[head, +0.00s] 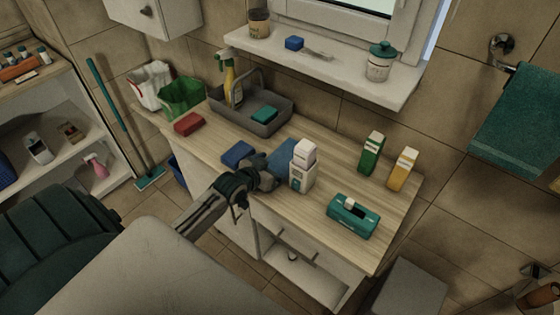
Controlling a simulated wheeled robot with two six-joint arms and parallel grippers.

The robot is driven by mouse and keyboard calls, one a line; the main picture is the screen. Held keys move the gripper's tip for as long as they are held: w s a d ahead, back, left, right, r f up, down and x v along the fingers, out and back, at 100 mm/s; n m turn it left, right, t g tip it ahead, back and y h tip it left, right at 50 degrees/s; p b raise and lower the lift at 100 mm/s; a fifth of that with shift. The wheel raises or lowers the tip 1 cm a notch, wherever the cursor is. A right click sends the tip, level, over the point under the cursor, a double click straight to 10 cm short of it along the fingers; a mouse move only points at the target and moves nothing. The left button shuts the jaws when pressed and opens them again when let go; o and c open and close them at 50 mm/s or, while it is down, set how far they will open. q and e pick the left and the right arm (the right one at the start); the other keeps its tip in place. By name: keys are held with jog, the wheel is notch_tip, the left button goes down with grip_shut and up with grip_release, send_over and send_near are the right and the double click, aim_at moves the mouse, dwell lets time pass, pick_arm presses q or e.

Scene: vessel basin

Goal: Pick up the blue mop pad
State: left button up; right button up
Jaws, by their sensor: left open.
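A dark blue pad (238,153) lies flat on the wooden counter, near its front edge. A second, lighter blue flat piece (284,153) lies to its right, partly hidden by my gripper and a white bottle. I cannot tell for sure which of the two is the mop pad. My left gripper (268,176) is open over the counter's front part, just right of and in front of the dark blue pad, close to the lighter blue piece. It appears to hold nothing. My right gripper is not in view.
A white bottle (302,168) stands right beside my left gripper. A window sill (330,66) juts out behind.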

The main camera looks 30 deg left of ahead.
pick_arm(q)
jog(key=shift+w+f, duration=0.2)
jog(key=shift+w, duration=0.2)
jog(key=shift+c, duration=0.4)
jog(key=c, duration=0.8)
jog(key=shift+o, duration=0.2)
jog(key=shift+r, duration=0.15)
